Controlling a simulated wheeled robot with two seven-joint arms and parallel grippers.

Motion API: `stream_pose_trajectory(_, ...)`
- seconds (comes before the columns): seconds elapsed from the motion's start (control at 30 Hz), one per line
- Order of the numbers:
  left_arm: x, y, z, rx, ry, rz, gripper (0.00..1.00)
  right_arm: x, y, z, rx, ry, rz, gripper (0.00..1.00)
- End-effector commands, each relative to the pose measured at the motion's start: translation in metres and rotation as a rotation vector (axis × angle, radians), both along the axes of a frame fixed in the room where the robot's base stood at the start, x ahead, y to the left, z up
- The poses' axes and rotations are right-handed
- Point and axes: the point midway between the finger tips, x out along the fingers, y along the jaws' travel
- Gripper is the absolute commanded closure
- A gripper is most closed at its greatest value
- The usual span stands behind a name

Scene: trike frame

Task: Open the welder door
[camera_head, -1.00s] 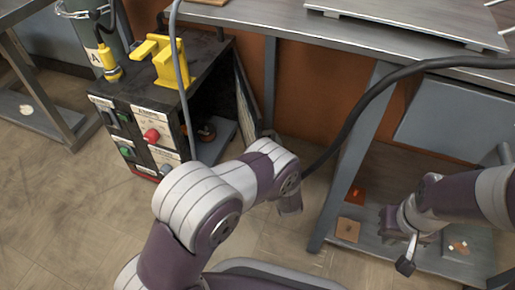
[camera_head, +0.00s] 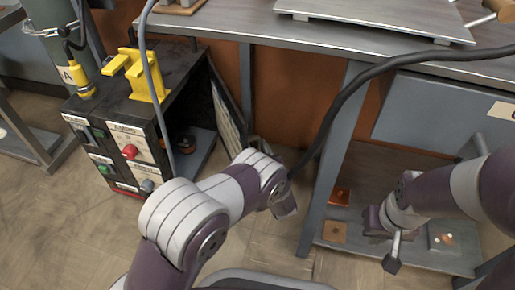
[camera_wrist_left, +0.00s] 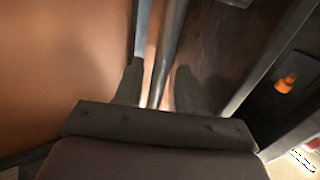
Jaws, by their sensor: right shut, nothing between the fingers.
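The welder (camera_head: 125,130) is a black box with knobs on its front and a yellow handle bracket on top. Its right side is open, showing a shelf inside. A thin pale panel, apparently the welder door (camera_head: 226,108), stands out from its back right edge. My right gripper (camera_head: 372,222) is shut and empty above the low shelf.
A metal workbench (camera_head: 340,45) stands at the back right, with a slanted leg (camera_head: 335,150) right of my left arm. A thick black cable (camera_head: 345,105) arcs across. A thin grey cable (camera_head: 155,80) hangs before the welder. Floor (camera_head: 60,230) is clear at front left.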

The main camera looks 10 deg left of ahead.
Motion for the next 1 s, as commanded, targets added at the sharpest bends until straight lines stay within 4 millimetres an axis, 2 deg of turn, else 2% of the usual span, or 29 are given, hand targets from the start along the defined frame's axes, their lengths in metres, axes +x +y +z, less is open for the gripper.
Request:
stream_pose_trajectory(0.17, -0.014, -0.009, 0.005, 0.002, 0.003, -0.003, 0.60, 0.000, 0.000, 0.016, 0.000, 0.000, 0.000, 1.00)
stream_pose_trajectory(0.4, -0.061, -0.036, 0.007, 0.002, 0.003, -0.005, 0.60, 0.000, 0.000, 0.048, 0.000, 0.000, 0.000, 1.00)
stream_pose_trajectory(0.6, -0.094, -0.054, 0.004, 0.002, 0.002, -0.004, 0.60, 0.000, 0.000, 0.064, 0.000, 0.000, 0.000, 1.00)
stream_pose_trajectory(0.8, -0.109, -0.062, 0.001, 0.001, 0.000, -0.001, 0.60, 0.000, 0.000, 0.068, 0.000, 0.000, 0.000, 1.00)
stream_pose_trajectory(1.0, -0.110, -0.063, 0.000, 0.000, 0.000, 0.000, 0.60, 0.000, 0.000, 0.068, 0.000, 0.000, 0.000, 1.00)
